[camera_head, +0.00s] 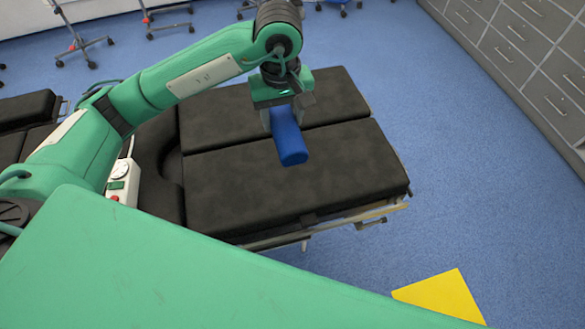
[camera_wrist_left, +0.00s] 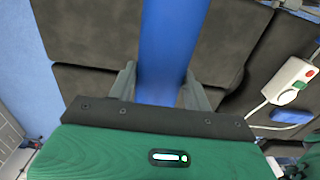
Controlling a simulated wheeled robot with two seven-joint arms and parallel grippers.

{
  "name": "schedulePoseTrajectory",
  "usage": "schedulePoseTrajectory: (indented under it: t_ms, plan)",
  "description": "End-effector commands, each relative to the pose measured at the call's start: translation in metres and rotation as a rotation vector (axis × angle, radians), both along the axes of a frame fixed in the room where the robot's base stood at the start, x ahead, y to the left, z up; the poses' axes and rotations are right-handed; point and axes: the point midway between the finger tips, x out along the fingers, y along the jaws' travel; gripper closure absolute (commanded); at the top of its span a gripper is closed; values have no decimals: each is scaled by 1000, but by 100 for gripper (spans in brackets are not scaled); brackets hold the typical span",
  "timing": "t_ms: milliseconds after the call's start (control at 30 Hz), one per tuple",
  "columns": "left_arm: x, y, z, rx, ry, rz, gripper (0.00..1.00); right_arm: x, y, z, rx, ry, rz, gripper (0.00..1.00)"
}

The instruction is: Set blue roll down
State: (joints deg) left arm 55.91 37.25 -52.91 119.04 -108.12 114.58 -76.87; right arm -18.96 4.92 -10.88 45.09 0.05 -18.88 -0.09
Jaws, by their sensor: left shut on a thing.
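A blue roll (camera_head: 289,141) is in the jaws of my left gripper (camera_head: 283,117), over the black operating table (camera_head: 235,192). In the left wrist view the blue roll (camera_wrist_left: 166,45) runs up from between the two grey fingers of my left gripper (camera_wrist_left: 160,88), which are shut on it. I cannot tell whether the roll touches the table pad or hangs above it. The gripper hides the roll's other end. My right gripper is not in view.
A white control box (camera_head: 122,180) with a dial sits at the table's left part. It also shows in the left wrist view (camera_wrist_left: 290,80), near a small blue object (camera_wrist_left: 292,116). Grey drawer cabinets (camera_head: 520,60) stand at right. The front pad is clear.

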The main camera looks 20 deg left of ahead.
Motion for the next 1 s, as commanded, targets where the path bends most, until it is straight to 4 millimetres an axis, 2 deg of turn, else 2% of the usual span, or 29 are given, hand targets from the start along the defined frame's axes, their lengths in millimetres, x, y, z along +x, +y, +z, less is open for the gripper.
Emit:
schedulePoseTrajectory:
  t_ms: [233,500,600,867,1000]
  plan:
    - [-2,0,-56,1,9,2,77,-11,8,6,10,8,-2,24]
    - [-2,0,-124,0,7,0,77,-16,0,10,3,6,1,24]
    - [-1,0,-139,0,4,-1,77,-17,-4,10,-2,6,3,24]
    - [-1,0,-158,0,2,-2,77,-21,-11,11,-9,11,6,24]
    - [-1,0,-180,-1,5,-1,77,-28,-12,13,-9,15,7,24]
